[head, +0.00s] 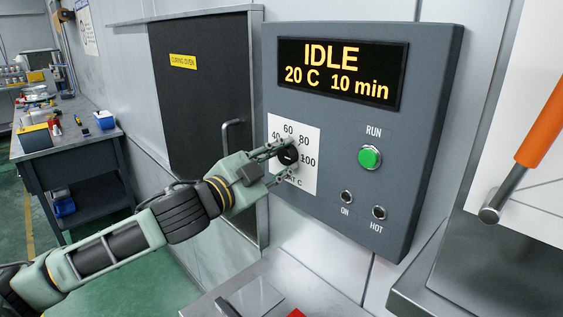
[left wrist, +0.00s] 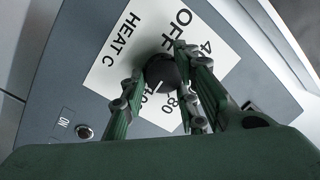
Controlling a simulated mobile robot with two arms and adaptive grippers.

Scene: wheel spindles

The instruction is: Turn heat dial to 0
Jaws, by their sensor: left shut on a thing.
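The heat dial (head: 289,154) is a small black round knob on a white scale plate (head: 306,183) on the grey control panel (head: 335,207). The left wrist view shows the knob (left wrist: 163,71) with a short white pointer mark at its lower left, seemingly near the 100 end. The scale there reads OFF (left wrist: 170,27) and HEAT C; I see no plain 0. My left gripper (head: 283,160) is shut on the dial, with green fingers on either side of it, also in the left wrist view (left wrist: 158,83). The fingers hide part of the scale. My right gripper is out of view.
The panel display (head: 343,73) reads IDLE, 20 C, 10 min. A green RUN button (head: 370,157) and small ON and HOT lamps sit right of the dial. A dark curing oven door (head: 200,100) is behind my arm. An orange bar (head: 542,125) juts in at right.

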